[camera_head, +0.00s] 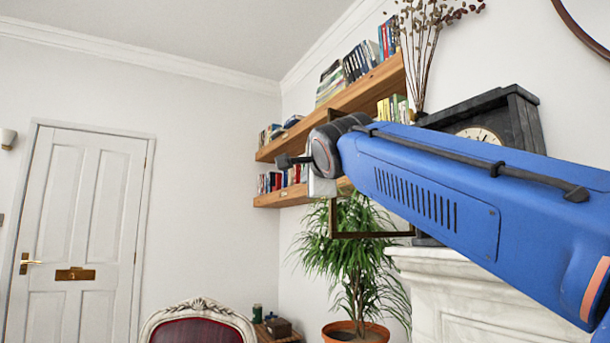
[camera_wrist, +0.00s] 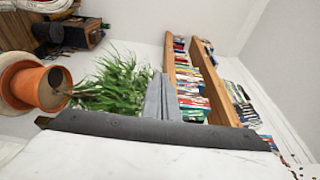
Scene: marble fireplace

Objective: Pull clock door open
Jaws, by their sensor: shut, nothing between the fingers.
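The dark clock (camera_head: 515,105) stands on the mantel at the right of the head view, its pale dial (camera_head: 480,134) partly covered by my arm. A thin brown frame (camera_head: 372,235), which looks like the clock door, stands out to the left of the clock, swung open. My wrist hides part of it. My gripper (camera_wrist: 162,97) shows in the wrist view with its grey fingers together and nothing between them. In the head view the fingers are mostly hidden at the wrist. Whether my gripper touches the frame I cannot tell.
A potted plant (camera_head: 350,255) stands below the frame. Wooden shelves (camera_head: 340,105) with books hang behind it. The marble mantel (camera_head: 450,270) lies under my arm. A red chair (camera_head: 197,330) and a white room door (camera_head: 85,225) are at left. Dry stems (camera_head: 425,50) rise by the clock.

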